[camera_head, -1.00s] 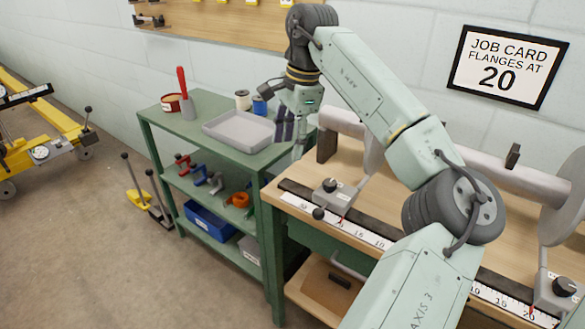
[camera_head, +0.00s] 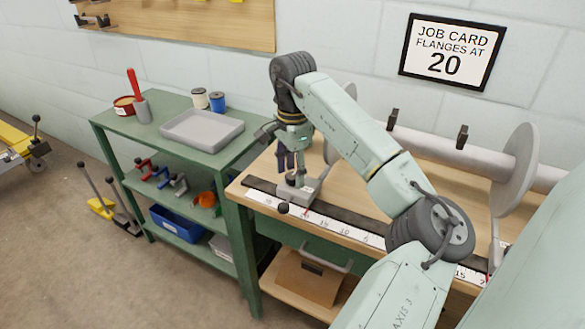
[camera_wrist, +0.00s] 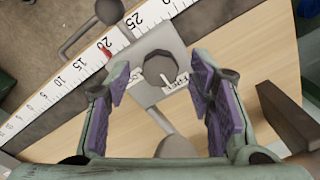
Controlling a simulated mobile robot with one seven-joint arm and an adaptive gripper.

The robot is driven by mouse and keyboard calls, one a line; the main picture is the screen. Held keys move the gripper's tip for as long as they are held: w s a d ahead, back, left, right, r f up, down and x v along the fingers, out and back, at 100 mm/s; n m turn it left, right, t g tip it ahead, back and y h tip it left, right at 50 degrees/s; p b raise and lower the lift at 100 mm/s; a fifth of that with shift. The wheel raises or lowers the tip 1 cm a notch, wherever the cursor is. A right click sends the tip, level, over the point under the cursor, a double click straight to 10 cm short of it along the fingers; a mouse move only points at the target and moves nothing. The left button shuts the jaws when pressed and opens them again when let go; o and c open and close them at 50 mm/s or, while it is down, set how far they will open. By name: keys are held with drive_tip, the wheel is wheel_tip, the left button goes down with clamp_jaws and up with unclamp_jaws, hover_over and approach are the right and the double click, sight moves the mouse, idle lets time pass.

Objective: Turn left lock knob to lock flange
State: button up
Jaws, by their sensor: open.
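The left lock knob (camera_wrist: 158,68) is a dark round knob with a white pointer line, on a light grey block (camera_wrist: 158,40) in the wrist view. The pointer is toward the picture's bottom, near a label partly reading FREE (camera_wrist: 178,83). A red marker (camera_wrist: 106,48) on the block sits at about 20 on the ruler (camera_wrist: 72,85). My gripper (camera_wrist: 160,84) is open, its purple pads on either side of the knob and apart from it. In the head view my gripper (camera_head: 287,160) is above the block (camera_head: 306,190). The left flange (camera_head: 340,125) is partly hidden behind my arm.
A job card (camera_head: 450,52) reads flanges at 20. A ball-ended handle (camera_head: 283,208) sticks out from the block. The roller (camera_head: 440,147) and right flange (camera_head: 515,165) are at the right. A green shelf (camera_head: 165,140) with a grey tray (camera_head: 202,130) stands left.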

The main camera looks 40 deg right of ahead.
drive_tip(key=shift+f, duration=0.15)
drive_tip(key=shift+c, duration=0.3)
drive_tip(key=c, duration=1.1)
